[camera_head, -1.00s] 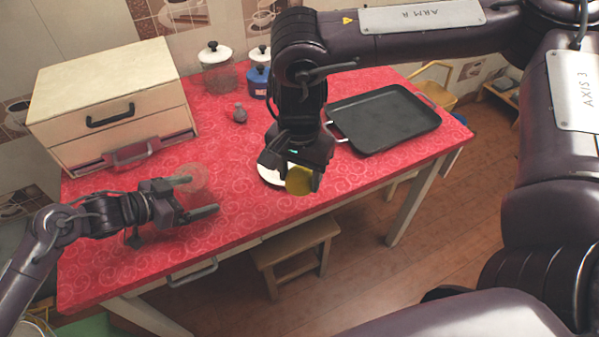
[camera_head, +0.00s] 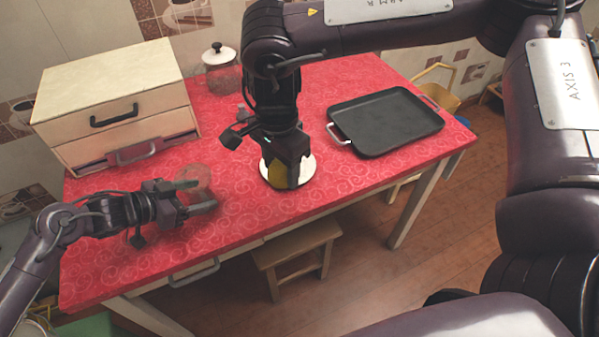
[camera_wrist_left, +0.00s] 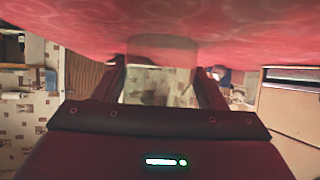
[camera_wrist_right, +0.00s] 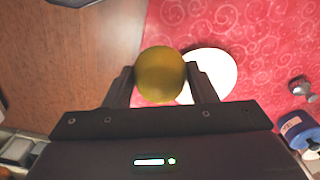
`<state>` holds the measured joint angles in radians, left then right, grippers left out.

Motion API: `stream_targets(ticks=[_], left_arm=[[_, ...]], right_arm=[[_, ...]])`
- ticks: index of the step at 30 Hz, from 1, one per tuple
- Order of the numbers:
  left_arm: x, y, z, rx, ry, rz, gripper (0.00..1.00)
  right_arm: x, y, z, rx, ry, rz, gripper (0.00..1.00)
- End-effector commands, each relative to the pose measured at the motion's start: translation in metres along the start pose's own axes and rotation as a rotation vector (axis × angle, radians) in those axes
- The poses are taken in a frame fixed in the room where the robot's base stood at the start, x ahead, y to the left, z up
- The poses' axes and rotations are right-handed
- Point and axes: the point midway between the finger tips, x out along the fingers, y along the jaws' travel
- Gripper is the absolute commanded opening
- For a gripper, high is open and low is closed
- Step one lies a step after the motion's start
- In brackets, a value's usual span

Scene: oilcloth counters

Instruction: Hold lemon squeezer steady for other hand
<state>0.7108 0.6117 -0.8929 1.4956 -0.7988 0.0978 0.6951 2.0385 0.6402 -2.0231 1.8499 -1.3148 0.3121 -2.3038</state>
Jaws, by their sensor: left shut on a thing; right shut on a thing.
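A clear, see-through round vessel (camera_head: 194,178), which appears to be the lemon squeezer, stands on the red cloth at the left. My left gripper (camera_head: 200,194) is shut on it from the side, low over the cloth. In the left wrist view the clear vessel (camera_wrist_left: 160,62) sits between both fingers. My right gripper (camera_head: 284,180) points down and is shut on a yellow lemon (camera_wrist_right: 160,73). It holds the lemon over the white plate (camera_head: 306,170). The lemon (camera_head: 277,174) is partly hidden by the fingers in the head view.
A black tray (camera_head: 385,120) lies at the right of the table. A drawer box (camera_head: 110,85) stands at the back left, a lidded jar (camera_head: 220,72) behind. A blue canister (camera_wrist_right: 297,130) shows in the right wrist view. The red cloth between the grippers is clear.

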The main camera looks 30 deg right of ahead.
Motion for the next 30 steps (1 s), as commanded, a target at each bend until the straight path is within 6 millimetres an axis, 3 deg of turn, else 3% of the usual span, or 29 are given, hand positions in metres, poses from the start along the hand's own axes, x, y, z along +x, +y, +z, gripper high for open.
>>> stream_targets(ticks=[9, 15, 21, 30], left_arm=[[0.0, 0.0, 0.0, 0.0, 0.001, 0.0, 0.52], [0.0, 0.0, 0.0, 0.0, 0.001, -0.001, 0.52], [0.0, 0.0, 0.0, 0.0, 0.0, -0.001, 0.52], [0.0, 0.0, 0.0, 0.0, 0.001, 0.0, 0.52]], right_arm=[[-0.031, -0.089, 0.06, 0.704, 0.004, -0.007, 0.33], [-0.051, -0.127, 0.1, 1.047, 0.001, -0.006, 0.33], [-0.062, -0.142, 0.121, 1.203, 0.0, -0.002, 0.33], [-0.056, -0.143, 0.124, 1.231, 0.0, 0.002, 0.33]])
